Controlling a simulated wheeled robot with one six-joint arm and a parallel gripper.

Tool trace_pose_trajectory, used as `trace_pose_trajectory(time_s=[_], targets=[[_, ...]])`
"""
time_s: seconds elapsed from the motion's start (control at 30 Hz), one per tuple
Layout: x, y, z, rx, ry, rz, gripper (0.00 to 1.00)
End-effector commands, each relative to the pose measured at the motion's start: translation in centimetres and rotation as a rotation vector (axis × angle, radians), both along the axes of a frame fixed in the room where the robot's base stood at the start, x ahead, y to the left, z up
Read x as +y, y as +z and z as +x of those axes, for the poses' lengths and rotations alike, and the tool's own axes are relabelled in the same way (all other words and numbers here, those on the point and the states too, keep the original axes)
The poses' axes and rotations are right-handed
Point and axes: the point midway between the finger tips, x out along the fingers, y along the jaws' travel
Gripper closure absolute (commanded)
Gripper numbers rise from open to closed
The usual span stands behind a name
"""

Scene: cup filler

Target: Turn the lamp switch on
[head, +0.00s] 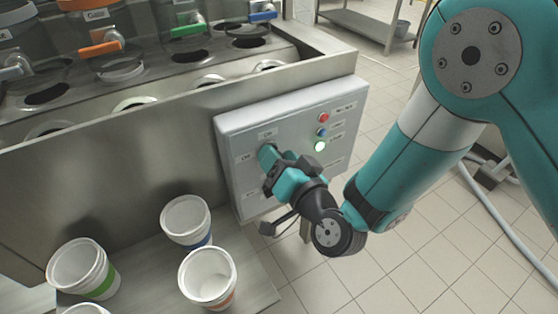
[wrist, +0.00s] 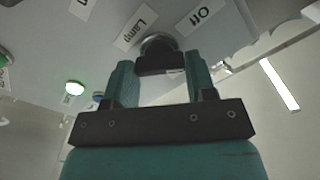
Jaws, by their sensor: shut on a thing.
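The lamp switch (wrist: 160,48) is a dark round knob with a black grip bar. It sits below a "Lamp" label (wrist: 137,29) in the wrist view, with an "Off" label (wrist: 198,14) to its upper right. My gripper (wrist: 161,78) has its two teal fingers on either side of the grip bar, shut on it. The bar lies about level across the wrist picture. In the head view my gripper (head: 267,156) reaches the grey control panel (head: 238,132) and hides the switch. I cannot tell which label the knob points to.
Red (head: 323,117), blue (head: 321,131) and lit green (head: 319,146) buttons are on the panel's right side. Several white cups, one of them here (head: 185,219), stand on the shelf at lower left. The tiled floor on the right is mostly clear, with a pale hose (head: 497,221).

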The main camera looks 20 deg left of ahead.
Motion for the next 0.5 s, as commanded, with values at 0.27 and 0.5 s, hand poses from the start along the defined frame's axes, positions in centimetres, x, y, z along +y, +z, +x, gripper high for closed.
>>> trace_pose_trajectory(time_s=[0.27, 0.5], targets=[[-0.1, -0.16, 0.15, 0.198, -0.003, 0.171, 0.73], [-0.1, -0.18, 0.16, 0.37, -0.002, 0.319, 0.73]])
